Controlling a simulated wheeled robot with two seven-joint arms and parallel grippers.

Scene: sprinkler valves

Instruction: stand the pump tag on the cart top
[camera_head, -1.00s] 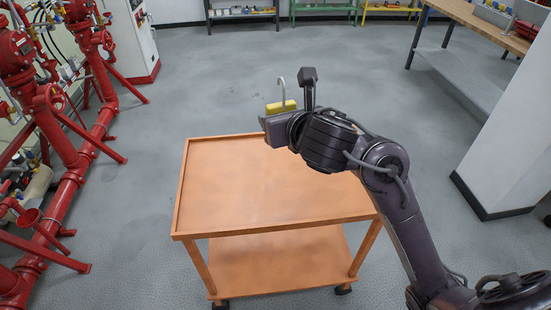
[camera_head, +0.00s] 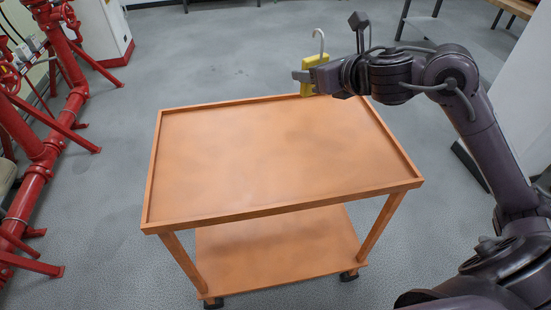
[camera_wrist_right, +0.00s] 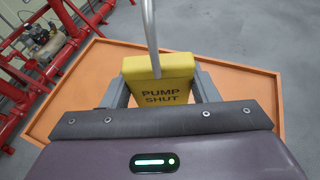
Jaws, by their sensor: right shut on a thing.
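The pump tag (camera_head: 312,72) is a yellow block with a pale hook rising from its top. In the right wrist view its face (camera_wrist_right: 160,92) reads "PUMP SHUT". My right gripper (camera_head: 308,77) is shut on the tag, with one finger on each side of it. The tag is upright, over the far edge of the cart top as the head view shows it; its height above the surface is hard to tell. The orange cart top (camera_head: 265,155) is bare, flat and rimmed by a low raised edge. My left gripper is not in view.
The cart has a lower shelf (camera_head: 280,250) and wheels. Red pipes and valves (camera_head: 40,150) stand along the left, near a white cabinet (camera_head: 95,30). A white pillar (camera_head: 515,120) stands at the right behind my arm. Grey floor around the cart is clear.

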